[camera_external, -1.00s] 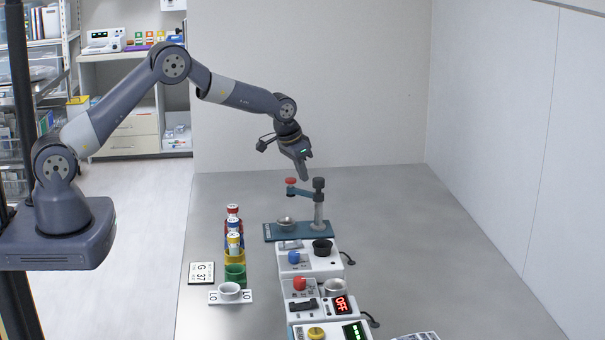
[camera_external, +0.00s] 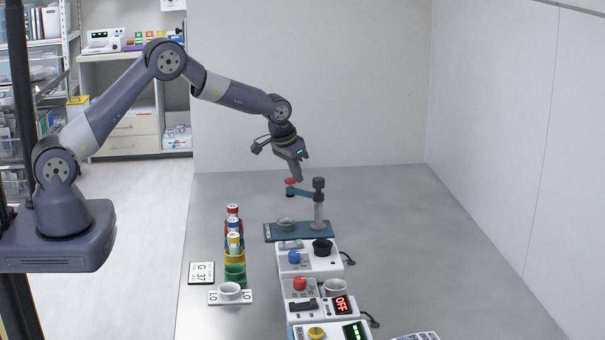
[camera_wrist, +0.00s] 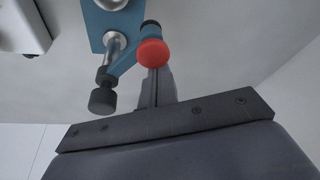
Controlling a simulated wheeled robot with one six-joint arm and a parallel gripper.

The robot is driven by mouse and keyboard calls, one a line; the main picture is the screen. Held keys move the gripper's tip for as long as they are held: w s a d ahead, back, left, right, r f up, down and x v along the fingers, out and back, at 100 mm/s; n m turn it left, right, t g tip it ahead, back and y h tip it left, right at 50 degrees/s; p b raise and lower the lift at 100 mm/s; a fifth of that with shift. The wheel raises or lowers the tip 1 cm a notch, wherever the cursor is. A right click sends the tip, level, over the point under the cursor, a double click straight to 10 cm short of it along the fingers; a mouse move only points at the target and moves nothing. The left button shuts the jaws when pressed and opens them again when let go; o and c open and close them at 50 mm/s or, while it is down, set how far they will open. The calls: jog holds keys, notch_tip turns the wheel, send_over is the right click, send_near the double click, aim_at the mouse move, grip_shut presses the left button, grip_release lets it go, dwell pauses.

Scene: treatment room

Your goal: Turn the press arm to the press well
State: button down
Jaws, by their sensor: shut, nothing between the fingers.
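The press stands on a teal base (camera_external: 268,233) with a grey upright post (camera_external: 318,212) and a black cap (camera_external: 318,184). Its blue press arm (camera_external: 303,193) reaches left from the post and carries a red knob (camera_external: 290,181). The press well (camera_external: 286,223), a metal cup, sits on the base left of the post. In the wrist view the red knob (camera_wrist: 152,53) is to the right of the post, and the well (camera_wrist: 112,3) is cut by the top edge. My gripper (camera_external: 298,178) is shut and empty, close beside the knob; I cannot tell if they touch.
White devices with a blue knob (camera_external: 294,257) and a red knob (camera_external: 299,283) stand in front of the press. A column of coloured tubes (camera_external: 233,240) stands to the left. The table right of the press is clear, up to a white wall (camera_external: 500,120).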

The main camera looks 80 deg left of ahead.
aim_at(292, 181)
jog(key=shift+s+d+f+n+y+b, duration=0.25)
jog(key=shift+s+d+n+y+b, duration=0.25)
jog(key=shift+n+b, duration=0.75)
jog(key=s+d+n+b, duration=0.1)
jog(key=b, duration=0.1)
jog(key=shift+d+n+g+b, duration=0.25)
jog(key=shift+n+g+b, duration=0.1)
jog(key=shift+g, duration=0.05)
jog(key=shift+s+d+r+b, duration=0.15)
jog(key=shift+d+b, duration=0.25)
jog(key=shift+b, duration=0.05)
jog(key=shift+s+d+r+b, duration=0.1)
jog(key=shift+s+d+b, duration=0.05)
jog(key=shift+d+b, duration=0.25)
jog(key=shift+w+a, duration=0.25)
jog(key=shift+a, duration=0.25)
jog(key=shift+w+a+f+p, duration=0.1)
jog(key=shift+w+a+p, duration=0.25)
jog(key=shift+a, duration=0.25)
jog(key=shift+w+a+f+p, duration=0.1)
jog(key=shift+w+a+p, duration=0.2)
jog(key=shift+a, duration=0.3)
jog(key=b+v, duration=0.2)
jog(key=v, duration=0.8)
jog(key=shift+w+d, duration=0.3)
